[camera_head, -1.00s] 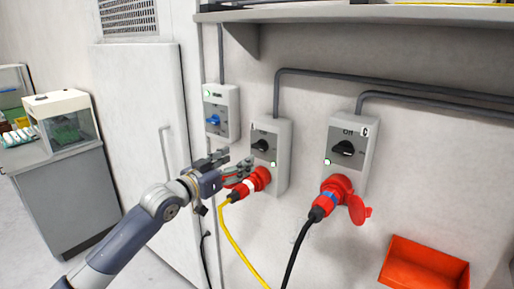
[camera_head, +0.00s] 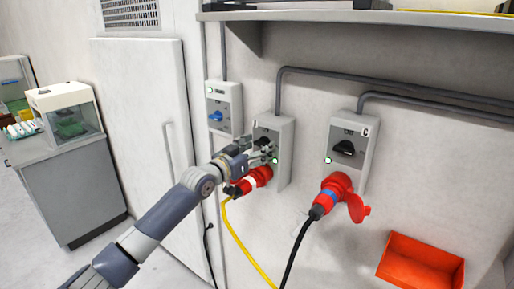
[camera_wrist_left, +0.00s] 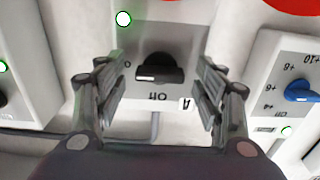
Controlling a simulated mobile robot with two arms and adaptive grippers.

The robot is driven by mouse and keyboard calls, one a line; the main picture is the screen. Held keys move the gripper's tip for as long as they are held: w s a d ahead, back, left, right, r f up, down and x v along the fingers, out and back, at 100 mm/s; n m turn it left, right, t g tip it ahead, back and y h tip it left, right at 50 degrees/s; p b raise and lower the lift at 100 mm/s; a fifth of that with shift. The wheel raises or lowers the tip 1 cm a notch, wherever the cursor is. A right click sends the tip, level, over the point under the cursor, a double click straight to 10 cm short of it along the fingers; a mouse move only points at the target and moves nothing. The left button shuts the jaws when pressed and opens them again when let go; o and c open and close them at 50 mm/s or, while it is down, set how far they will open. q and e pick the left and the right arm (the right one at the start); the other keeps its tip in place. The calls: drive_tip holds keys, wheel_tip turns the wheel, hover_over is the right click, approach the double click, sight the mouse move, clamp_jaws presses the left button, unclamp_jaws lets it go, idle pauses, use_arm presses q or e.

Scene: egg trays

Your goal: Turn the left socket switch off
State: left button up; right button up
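The left socket box (camera_head: 284,165) is grey, with a black rotary switch (camera_head: 264,142) on its face and a red plug (camera_head: 256,179) with a yellow cable below. My left gripper (camera_head: 264,150) is in front of this switch and partly covers it. In the left wrist view the black switch (camera_wrist_left: 160,70) lies between the two fingers of the gripper (camera_wrist_left: 160,88), with a gap on each side. The gripper is open and holds nothing. The box's lettering and label "A" appear upside down there. My right gripper is not in view.
A second socket box (camera_head: 366,170) with black switch and red plug (camera_head: 338,186) is to the right. A smaller box with a blue knob (camera_head: 216,116) is to the left. A red bin (camera_head: 420,264) is low at right, and a shelf (camera_head: 350,17) runs above.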

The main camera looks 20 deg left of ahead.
use_arm(q)
drive_tip(key=c, duration=0.9)
drive_tip(key=shift+c, duration=0.5)
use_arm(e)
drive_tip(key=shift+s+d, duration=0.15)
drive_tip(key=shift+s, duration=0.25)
use_arm(q)
drive_tip(key=n, duration=0.4)
drive_tip(key=n+p, duration=0.1)
drive_tip(key=n, duration=0.3)
drive_tip(key=shift+r+p, duration=0.1)
drive_tip(key=shift+p, duration=0.25)
drive_tip(key=n+p, duration=0.2)
drive_tip(key=n, duration=0.3)
drive_tip(key=shift+n, duration=0.4)
drive_tip(key=shift+n+p, duration=0.95)
drive_tip(key=shift+n, duration=1.05)
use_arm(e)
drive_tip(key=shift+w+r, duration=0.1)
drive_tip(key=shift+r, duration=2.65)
